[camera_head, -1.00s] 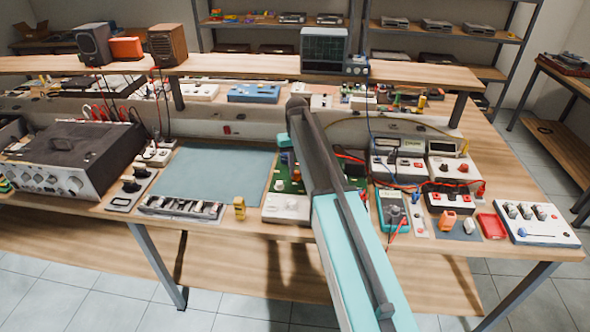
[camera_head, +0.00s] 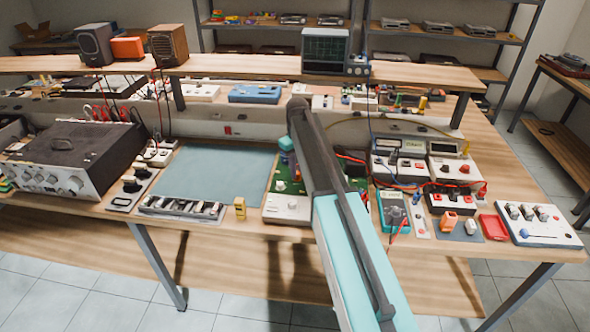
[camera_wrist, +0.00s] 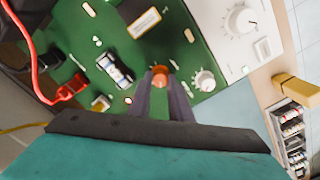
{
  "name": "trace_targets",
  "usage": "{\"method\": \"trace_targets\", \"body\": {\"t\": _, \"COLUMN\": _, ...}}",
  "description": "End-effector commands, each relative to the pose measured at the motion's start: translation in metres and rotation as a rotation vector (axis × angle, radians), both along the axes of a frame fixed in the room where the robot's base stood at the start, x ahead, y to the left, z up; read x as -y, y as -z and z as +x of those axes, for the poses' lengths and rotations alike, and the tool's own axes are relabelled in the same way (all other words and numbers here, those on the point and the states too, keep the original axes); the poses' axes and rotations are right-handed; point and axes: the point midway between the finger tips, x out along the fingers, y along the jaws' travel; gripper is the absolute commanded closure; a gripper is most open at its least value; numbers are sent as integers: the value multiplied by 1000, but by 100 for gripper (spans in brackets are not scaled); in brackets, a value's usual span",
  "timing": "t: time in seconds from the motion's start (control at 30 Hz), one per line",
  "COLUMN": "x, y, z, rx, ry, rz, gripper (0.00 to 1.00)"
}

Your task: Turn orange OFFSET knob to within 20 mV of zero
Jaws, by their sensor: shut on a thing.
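The orange OFFSET knob (camera_wrist: 160,71) stands on the green circuit board (camera_wrist: 190,52) in the wrist view, at the tips of my gripper (camera_wrist: 161,92). The dark fingers are shut on the knob, one on each side. They hide part of the knob, and its pointer cannot be made out. A white knob (camera_wrist: 203,80) is just to the right of the fingers. In the head view my gripper (camera_head: 288,162) is over the board (camera_head: 282,186), partly hidden by my arm. A small lit meter display (camera_head: 387,143) is at right; its digits are too small to read.
A white panel with a knob (camera_wrist: 240,20) adjoins the board. A red lead (camera_wrist: 68,90) runs close to the left. A multimeter (camera_head: 393,212) and boxed instruments crowd the right of the bench. The blue-grey mat (camera_head: 220,175) left of the board is bare.

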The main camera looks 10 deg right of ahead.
Motion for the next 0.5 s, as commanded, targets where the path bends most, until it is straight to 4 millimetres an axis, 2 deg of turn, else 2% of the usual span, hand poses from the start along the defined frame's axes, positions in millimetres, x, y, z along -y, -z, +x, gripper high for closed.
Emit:
{"method": "trace_targets", "body": {"t": 0.13, "x": 1, "y": -1, "z": 2, "rx": 6, "ry": 2, "rz": 0, "gripper": 100}}
{"method": "trace_targets", "body": {"t": 0.17, "x": 1, "y": -1, "z": 2, "rx": 6, "ry": 2, "rz": 0, "gripper": 80}}
{"method": "trace_targets", "body": {"t": 0.27, "x": 1, "y": -1, "z": 1, "rx": 5, "ry": 2, "rz": -1, "gripper": 63}}
{"method": "trace_targets", "body": {"t": 0.5, "x": 1, "y": 0, "z": 1, "rx": 3, "ry": 3, "rz": -1, "gripper": 63}}
